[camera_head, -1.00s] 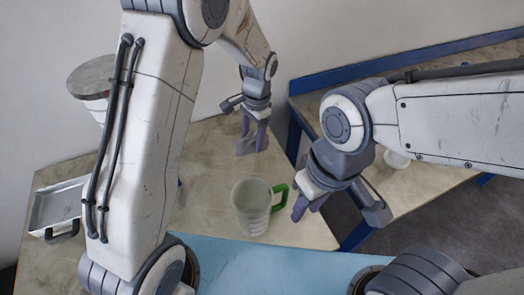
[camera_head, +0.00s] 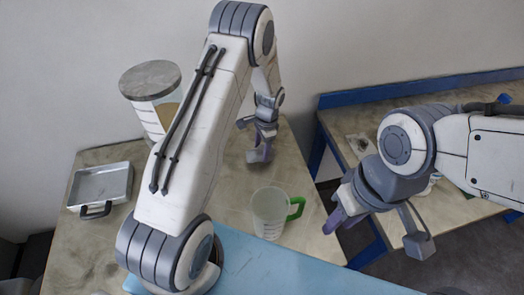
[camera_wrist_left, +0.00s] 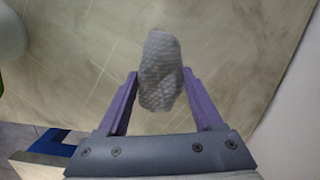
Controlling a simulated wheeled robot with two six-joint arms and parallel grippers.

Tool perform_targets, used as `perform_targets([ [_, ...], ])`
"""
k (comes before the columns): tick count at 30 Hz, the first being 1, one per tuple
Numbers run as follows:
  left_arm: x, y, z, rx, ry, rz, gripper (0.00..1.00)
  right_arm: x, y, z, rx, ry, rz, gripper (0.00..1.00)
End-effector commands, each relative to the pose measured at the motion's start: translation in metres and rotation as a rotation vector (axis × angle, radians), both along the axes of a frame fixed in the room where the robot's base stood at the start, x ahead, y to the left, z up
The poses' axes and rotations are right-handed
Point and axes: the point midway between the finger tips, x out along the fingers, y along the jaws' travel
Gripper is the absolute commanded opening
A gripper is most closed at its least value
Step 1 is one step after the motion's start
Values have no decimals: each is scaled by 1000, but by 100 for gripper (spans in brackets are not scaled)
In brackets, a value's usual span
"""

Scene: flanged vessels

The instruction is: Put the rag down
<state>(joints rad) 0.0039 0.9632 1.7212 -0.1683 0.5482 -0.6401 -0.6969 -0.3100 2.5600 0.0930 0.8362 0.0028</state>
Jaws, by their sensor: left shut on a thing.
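The rag (camera_wrist_left: 160,70) is a small grey-white textured cloth, held between the purple fingers of my left gripper (camera_wrist_left: 162,90) in the left wrist view. It sticks out past the fingertips over the tan tabletop. In the head view my left gripper (camera_head: 262,150) is at the back of the left table, with the rag (camera_head: 255,156) a small grey patch at its fingers. I cannot tell whether the rag touches the table. My right gripper (camera_head: 343,215) hangs near the gap between the tables; its finger opening is unclear.
A clear jug with a green handle (camera_head: 268,212) stands in front of my left gripper. A metal tray (camera_head: 100,186) lies at the left, and a lidded container (camera_head: 150,95) stands behind my left arm. A second blue-edged table (camera_head: 440,215) is at the right.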

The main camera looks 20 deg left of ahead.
Motion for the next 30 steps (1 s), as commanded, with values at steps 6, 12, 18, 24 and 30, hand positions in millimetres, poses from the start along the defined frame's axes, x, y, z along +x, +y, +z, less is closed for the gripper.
perform_targets([
  [6, 0, -1, -22, 1, 1, -2, 7, 0, 0, 11, 0, 0, 0, 36],
  [12, 0, -1, -23, 0, -1, -2, 7, 0, 0, 10, 0, 0, 0, 36],
  [18, 0, -1, -26, 1, -1, -1, 79, 0, 0, 8, 0, 0, 0, 36],
  [24, 0, -1, -25, 1, -1, -1, 98, 0, 0, 8, 0, 0, 0, 36],
  [30, 0, -1, -23, 1, -1, -1, 98, 0, 0, 10, 0, 0, 0, 36],
])
